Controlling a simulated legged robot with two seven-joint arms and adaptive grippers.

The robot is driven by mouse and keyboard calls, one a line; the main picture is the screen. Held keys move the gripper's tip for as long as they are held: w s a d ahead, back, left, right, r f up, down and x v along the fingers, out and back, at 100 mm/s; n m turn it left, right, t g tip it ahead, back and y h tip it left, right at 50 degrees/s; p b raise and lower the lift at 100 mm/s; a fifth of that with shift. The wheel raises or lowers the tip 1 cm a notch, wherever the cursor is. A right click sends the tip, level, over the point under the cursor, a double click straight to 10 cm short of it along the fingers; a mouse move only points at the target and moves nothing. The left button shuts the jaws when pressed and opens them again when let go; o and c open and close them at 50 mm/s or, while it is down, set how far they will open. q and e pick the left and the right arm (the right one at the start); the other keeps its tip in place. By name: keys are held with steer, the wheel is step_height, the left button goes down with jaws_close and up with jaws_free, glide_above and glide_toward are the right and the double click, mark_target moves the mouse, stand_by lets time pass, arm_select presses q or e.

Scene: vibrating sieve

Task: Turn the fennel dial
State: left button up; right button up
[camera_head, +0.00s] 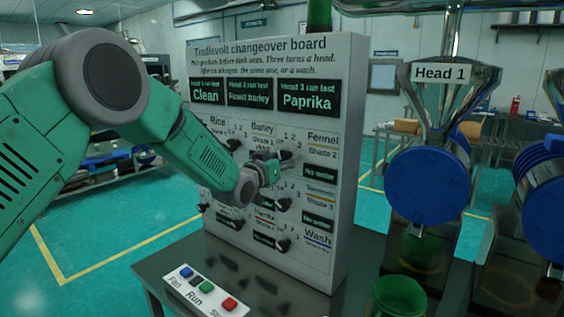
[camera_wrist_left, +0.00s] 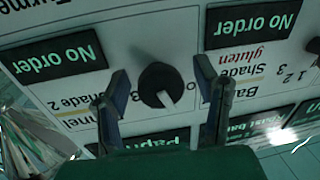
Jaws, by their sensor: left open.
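The changeover board (camera_head: 346,110) is a tall grey panel with several rows of black dials and labels. The Fennel label (camera_head: 322,140) is at its upper right. My left gripper (camera_head: 272,172) is in front of the board's middle and hides some of it. In the left wrist view, upside down, the gripper's fingers (camera_wrist_left: 162,105) are open on either side of a black round dial (camera_wrist_left: 158,84) with a white pointer, with gaps on both sides. The dial sits between a label ending in "nnel" (camera_wrist_left: 62,108) and the Barley label (camera_wrist_left: 240,82). My right gripper is not in view.
A button box (camera_head: 206,290) with Fan and Run buttons lies on the table (camera_head: 150,262) below the board. Head 1's blue disc (camera_head: 425,187) and a green cup (camera_head: 399,296) stand at right. Other dials (camera_head: 284,245) lie below the gripper.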

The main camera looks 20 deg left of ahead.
arm_select(q)
steer(key=v, duration=1.2)
steer(key=shift+w, duration=0.1)
steer(key=s+f+g+y+b, duration=0.15)
steer(key=s+f+g, duration=0.25)
steer(key=s+f, duration=0.75)
steer(key=s+f+g+b, duration=0.2)
steer(key=s+f+g, duration=0.2)
steer(key=f, duration=1.5)
steer(key=s+a+f+g+b, duration=0.1)
steer(key=s+f+g, duration=0.2)
steer(key=s, duration=0.7)
steer(key=s+f+g+y+b, duration=0.1)
steer(key=s+f+g, duration=0.2)
steer(key=s+f, duration=0.5)
steer(key=s+a+f+n+g+y, duration=0.1)
steer(key=s+f+g, duration=0.2)
steer(key=s, duration=0.9)
step_height(320, 180, down, 3)
steer(key=shift+s+a+r+b, duration=0.25)
steer(key=shift+s+a+b, duration=0.1)
steer(key=shift+a+b, duration=0.05)
steer(key=shift+w+y, duration=0.15)
steer(key=shift+y, duration=0.1)
